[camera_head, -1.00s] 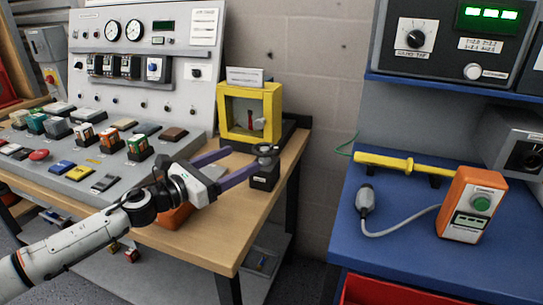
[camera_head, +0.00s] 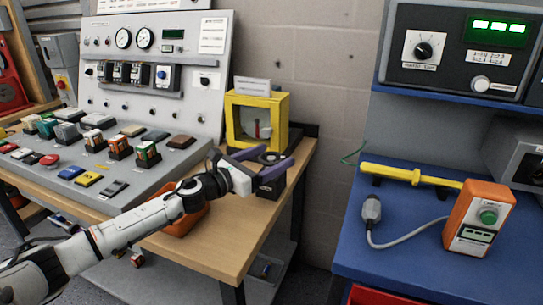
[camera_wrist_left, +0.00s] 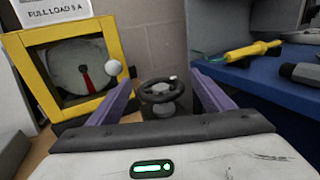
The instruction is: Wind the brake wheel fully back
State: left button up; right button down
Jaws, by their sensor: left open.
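The brake wheel is a small black handwheel (camera_wrist_left: 163,90) on a short grey post, seen between my fingers in the left wrist view. In the head view it sits on a dark block (camera_head: 270,186) near the right end of the wooden bench. My left gripper (camera_head: 277,156) is open, its purple fingers reaching to either side of the wheel. The wrist view also shows my left gripper (camera_wrist_left: 163,86) with a gap on both sides of the wheel; I cannot see contact. A yellow-framed gauge (camera_wrist_left: 70,75) with a red needle stands beside the wheel. My right gripper is out of view.
A sloped grey console (camera_head: 60,170) with switches fills the bench's left. An orange bin (camera_head: 185,222) lies below my arm. To the right, a blue bench (camera_head: 400,255) carries a yellow bar (camera_head: 410,175) and an orange control box (camera_head: 478,218). Bare wood lies in front of the wheel.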

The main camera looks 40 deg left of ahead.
pick_arm(q)
jog(key=shift+w+d, duration=0.1)
jog(key=shift+w, duration=0.2)
jog(key=shift+c, duration=0.4)
